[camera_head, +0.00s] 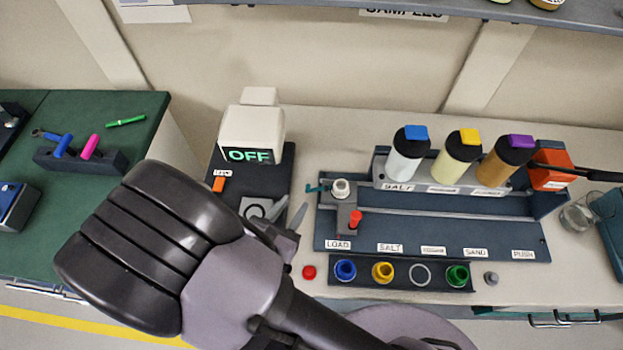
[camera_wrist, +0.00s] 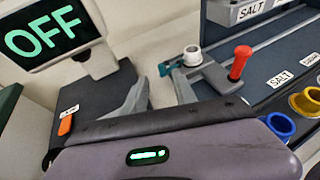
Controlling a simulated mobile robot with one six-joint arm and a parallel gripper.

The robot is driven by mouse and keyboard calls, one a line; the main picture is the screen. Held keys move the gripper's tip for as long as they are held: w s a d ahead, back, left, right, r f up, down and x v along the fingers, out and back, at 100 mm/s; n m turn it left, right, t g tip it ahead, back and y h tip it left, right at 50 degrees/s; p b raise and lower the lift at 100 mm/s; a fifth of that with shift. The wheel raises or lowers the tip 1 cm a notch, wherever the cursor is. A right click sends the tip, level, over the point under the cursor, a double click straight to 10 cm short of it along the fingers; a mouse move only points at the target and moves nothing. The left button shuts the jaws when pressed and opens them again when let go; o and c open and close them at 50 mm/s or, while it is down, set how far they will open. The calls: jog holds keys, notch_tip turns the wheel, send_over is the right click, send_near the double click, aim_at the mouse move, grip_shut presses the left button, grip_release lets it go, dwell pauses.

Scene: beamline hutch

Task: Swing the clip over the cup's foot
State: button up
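A small white cup (camera_head: 341,188) with a dark opening stands upright on the grey carriage at the LOAD end of the dark blue rail. It also shows in the wrist view (camera_wrist: 192,54). A small teal clip (camera_head: 316,188) sticks out at the left of the cup's foot; it also shows in the wrist view (camera_wrist: 164,68). I cannot tell whether it touches the foot. My gripper (camera_head: 292,209) is in front of and left of the cup. In the wrist view its two fingers (camera_wrist: 160,82) are apart, with nothing seen between them.
A red-topped peg (camera_head: 355,220) stands on the carriage in front of the cup. A device reading OFF (camera_head: 250,135) stands behind my gripper. Bottles (camera_head: 408,155) stand at the back right. A rack of coloured rings (camera_head: 400,285) lies in front of the rail.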

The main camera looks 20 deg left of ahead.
aim_at(308, 186)
jog(key=b+x, duration=0.1)
jog(key=x, duration=0.8)
jog(key=shift+w+d, duration=0.1)
jog(key=shift+w, duration=0.15)
grip_shut()
